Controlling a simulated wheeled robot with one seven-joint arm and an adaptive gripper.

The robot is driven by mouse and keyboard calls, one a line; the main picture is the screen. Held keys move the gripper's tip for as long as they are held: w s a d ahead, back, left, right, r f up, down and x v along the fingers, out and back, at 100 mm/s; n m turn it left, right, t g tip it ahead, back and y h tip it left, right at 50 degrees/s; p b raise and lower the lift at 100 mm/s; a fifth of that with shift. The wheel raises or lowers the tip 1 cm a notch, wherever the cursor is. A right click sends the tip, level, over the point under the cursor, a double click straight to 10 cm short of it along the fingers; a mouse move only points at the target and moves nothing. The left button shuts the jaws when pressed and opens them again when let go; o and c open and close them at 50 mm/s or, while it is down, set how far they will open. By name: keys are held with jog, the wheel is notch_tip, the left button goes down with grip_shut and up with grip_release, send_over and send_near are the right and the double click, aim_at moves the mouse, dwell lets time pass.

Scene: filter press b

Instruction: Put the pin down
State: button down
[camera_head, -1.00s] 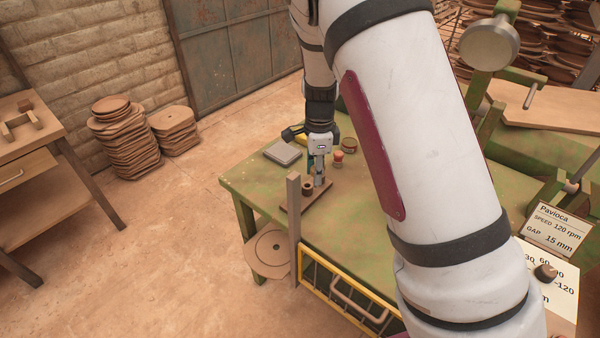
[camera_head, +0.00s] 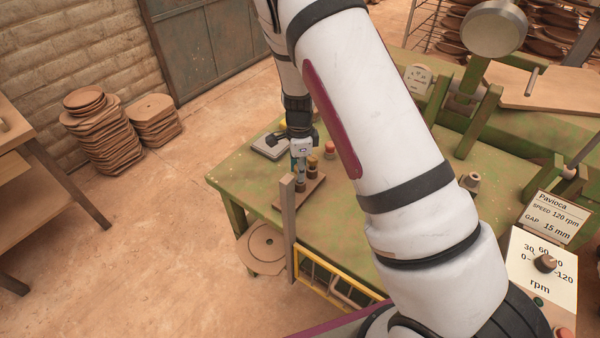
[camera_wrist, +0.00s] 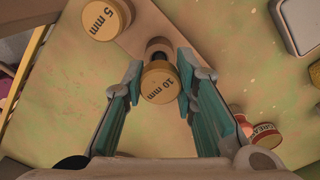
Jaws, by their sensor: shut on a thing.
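The pin has a round brass head marked "10 mm" (camera_wrist: 160,84), seen from above in the wrist view. It is between the two teal finger pads of my gripper (camera_wrist: 161,72), which is shut on it. A second pin head marked "5 mm" (camera_wrist: 101,18) is at the upper left, over a brown board (camera_wrist: 150,27). A dark round thing (camera_wrist: 157,47) shows just beyond the held pin. In the head view my gripper (camera_head: 301,178) is low over the brown board (camera_head: 315,187); contact beneath the pin cannot be told.
The board lies near the front-left edge of the green table (camera_head: 240,180). A red-topped tin (camera_wrist: 263,133) is close to my gripper's right finger. A grey flat box (camera_wrist: 300,22) is at the upper right. A wooden post (camera_head: 288,225) and yellow guard (camera_head: 330,278) rise beside the table.

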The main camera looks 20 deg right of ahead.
jog(key=shift+f, duration=0.9)
jog(key=shift+f, duration=0.2)
jog(key=c, duration=1.3)
grip_release()
jog(key=shift+r, duration=0.1)
